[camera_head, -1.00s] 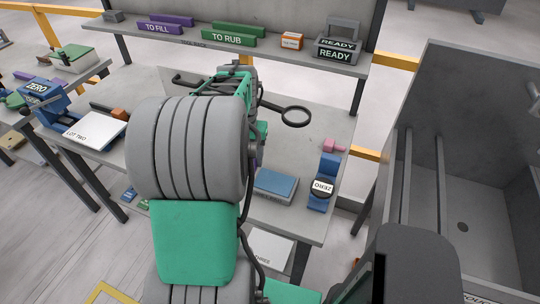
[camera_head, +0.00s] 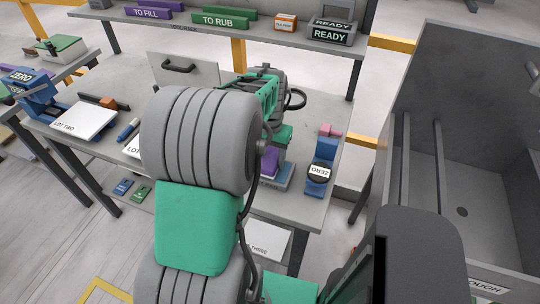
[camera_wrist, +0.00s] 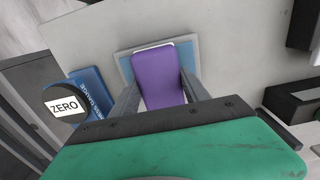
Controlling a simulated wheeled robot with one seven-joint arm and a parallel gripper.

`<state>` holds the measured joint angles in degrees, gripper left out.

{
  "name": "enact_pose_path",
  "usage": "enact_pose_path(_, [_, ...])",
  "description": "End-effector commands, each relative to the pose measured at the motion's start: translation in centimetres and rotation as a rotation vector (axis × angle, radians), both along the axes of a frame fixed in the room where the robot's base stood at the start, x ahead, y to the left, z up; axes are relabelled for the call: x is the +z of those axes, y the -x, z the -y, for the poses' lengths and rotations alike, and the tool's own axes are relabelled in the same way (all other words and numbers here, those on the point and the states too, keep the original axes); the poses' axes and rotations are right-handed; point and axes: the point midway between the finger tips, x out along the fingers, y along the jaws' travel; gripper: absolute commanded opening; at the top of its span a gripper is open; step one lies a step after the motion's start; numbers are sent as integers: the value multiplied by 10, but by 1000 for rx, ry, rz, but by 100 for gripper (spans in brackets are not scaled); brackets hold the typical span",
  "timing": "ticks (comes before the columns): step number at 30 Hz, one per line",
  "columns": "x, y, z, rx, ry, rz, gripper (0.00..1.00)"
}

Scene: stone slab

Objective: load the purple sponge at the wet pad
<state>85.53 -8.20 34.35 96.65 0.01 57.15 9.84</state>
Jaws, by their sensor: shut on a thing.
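The purple sponge (camera_wrist: 160,72) is between the two fingers of my gripper (camera_wrist: 160,90) in the wrist view, with a thin white edge at its far end. In the head view the sponge (camera_head: 268,163) shows partly below my wrist. The wet pad, a blue slab with a pale border (camera_wrist: 128,66), lies directly behind the sponge in the wrist view. In the head view only part of the pad (camera_head: 283,181) shows, under the sponge. I cannot tell whether the sponge touches the pad.
A blue gauge marked ZERO (camera_head: 320,170) stands close to the pad's right, with a pink piece (camera_head: 328,131) behind it. A black ring (camera_head: 296,99) is partly hidden by my arm. A rack (camera_head: 185,30) with labelled blocks stands at the back. A deep grey sink (camera_head: 480,150) is at right.

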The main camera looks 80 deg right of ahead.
Motion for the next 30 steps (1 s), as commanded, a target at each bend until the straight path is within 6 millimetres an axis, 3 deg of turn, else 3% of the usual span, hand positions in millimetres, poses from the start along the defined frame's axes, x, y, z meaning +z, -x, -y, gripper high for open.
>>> enact_pose_path(30, [-5,0,0,0,-1,0,21])
